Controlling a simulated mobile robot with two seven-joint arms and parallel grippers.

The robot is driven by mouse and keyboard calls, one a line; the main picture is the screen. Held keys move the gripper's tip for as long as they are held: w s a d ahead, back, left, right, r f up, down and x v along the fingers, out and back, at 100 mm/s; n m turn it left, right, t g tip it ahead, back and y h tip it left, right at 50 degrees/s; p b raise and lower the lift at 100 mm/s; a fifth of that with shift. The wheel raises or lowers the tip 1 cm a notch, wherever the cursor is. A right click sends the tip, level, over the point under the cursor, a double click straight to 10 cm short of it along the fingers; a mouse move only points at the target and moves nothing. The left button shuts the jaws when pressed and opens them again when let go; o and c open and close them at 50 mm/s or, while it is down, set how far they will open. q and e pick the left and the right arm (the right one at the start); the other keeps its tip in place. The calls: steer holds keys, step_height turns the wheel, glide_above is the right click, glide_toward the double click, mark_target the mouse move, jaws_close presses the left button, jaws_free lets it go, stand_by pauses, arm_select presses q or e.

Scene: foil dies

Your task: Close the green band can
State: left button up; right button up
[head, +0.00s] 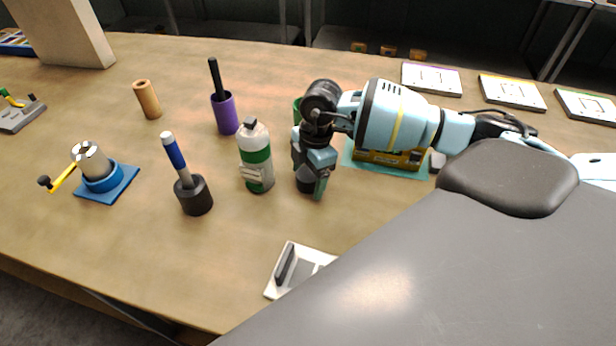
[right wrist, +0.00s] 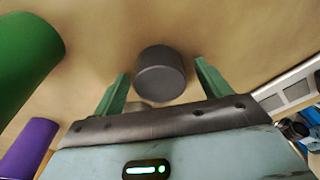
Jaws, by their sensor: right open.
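The green band can (head: 256,158) is white with a green band and a small dark top piece. It stands upright on the table, left of my right gripper. My right gripper (head: 312,184) points down beside it, apart from it. In the right wrist view its fingers (right wrist: 158,85) are open. A dark grey cylinder (right wrist: 160,78), perhaps the can's cap, shows between the fingers with gaps on both sides. In the head view the gripper partly hides this cylinder (head: 304,184). My left gripper is not in view.
A dark holder with a blue-handled tool (head: 195,196) and a purple holder (head: 226,115) stand left of the can. A green object (head: 297,110) is partly hidden behind my arm. A white tray (head: 275,279) lies in front. Bare table lies between.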

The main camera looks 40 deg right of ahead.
mark_target(303, 178)
steer(key=c, duration=1)
steer(key=shift+c, duration=0.2)
steer(key=shift+r, duration=0.1)
steer(key=shift+r, duration=0.45)
steer(key=r, duration=0.1)
steer(key=a+r, duration=0.1)
steer(key=shift+s+a+r, duration=0.1)
steer(key=shift+s+r, duration=0.1)
steer(key=shift+r, duration=0.1)
steer(key=s+a, duration=0.2)
steer(key=a, duration=0.2)
steer(key=s+a+r, duration=0.1)
steer(key=s+a, duration=0.1)
steer(key=a, duration=0.3)
steer(key=s+a, duration=0.1)
steer(key=a, duration=0.3)
steer(key=shift+s+a+r, duration=0.15)
steer(key=shift+s+a, duration=0.15)
steer(key=shift+s, duration=0.1)
